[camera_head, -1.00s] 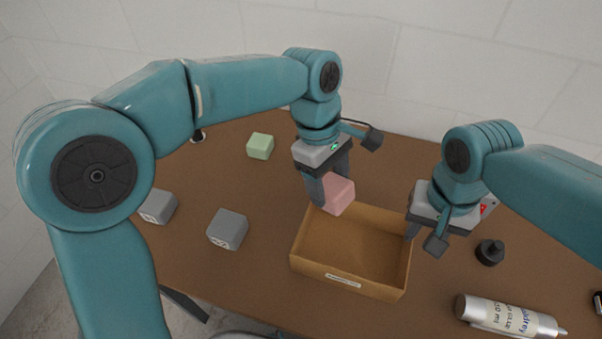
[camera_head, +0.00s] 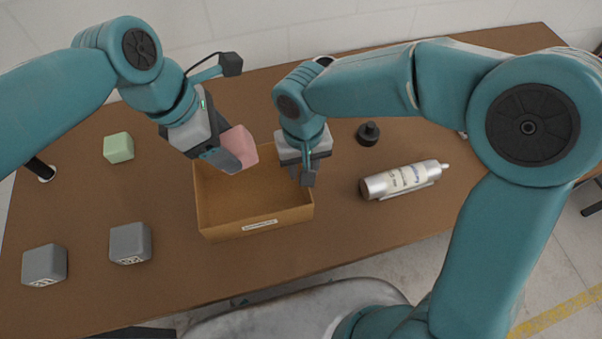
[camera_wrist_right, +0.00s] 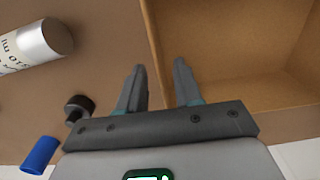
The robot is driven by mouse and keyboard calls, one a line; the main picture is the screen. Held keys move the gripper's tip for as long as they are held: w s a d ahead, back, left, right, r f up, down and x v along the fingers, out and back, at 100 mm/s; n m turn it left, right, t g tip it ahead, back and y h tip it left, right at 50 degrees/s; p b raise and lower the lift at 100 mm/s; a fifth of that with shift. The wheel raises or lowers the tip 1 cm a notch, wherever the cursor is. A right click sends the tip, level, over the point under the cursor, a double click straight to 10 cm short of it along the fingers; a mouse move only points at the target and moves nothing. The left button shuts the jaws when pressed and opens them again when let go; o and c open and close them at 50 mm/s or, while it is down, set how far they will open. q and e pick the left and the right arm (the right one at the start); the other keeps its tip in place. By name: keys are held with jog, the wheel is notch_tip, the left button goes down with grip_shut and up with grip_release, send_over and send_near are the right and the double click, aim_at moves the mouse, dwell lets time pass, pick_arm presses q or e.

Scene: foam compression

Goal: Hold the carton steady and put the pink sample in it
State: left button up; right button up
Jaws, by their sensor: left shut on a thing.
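The open brown carton (camera_head: 207,207) stands on the table and shows partly in the right wrist view (camera_wrist_right: 225,50); its visible inside is empty. My left gripper (camera_head: 233,156) is shut on the pink sample (camera_head: 241,146). It holds the sample tilted, over the carton's back left part; the exact height is hard to tell. My right gripper (camera_head: 307,178) is at the carton's right wall. In the right wrist view its fingers (camera_wrist_right: 158,82) are apart, one on each side of that wall, with a gap showing.
A green block (camera_head: 118,147) and two grey blocks (camera_head: 44,265) (camera_head: 130,243) lie left of the carton. A silver bottle (camera_head: 402,179) and a black knobbed piece (camera_head: 367,134) are to the right. A blue cylinder (camera_wrist_right: 40,155) shows in the right wrist view.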

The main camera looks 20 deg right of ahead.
jog(key=shift+f, duration=2.3)
grip_shut()
pick_arm(q)
jog(key=shift+f, duration=6.2)
jog(key=o, duration=1.1)
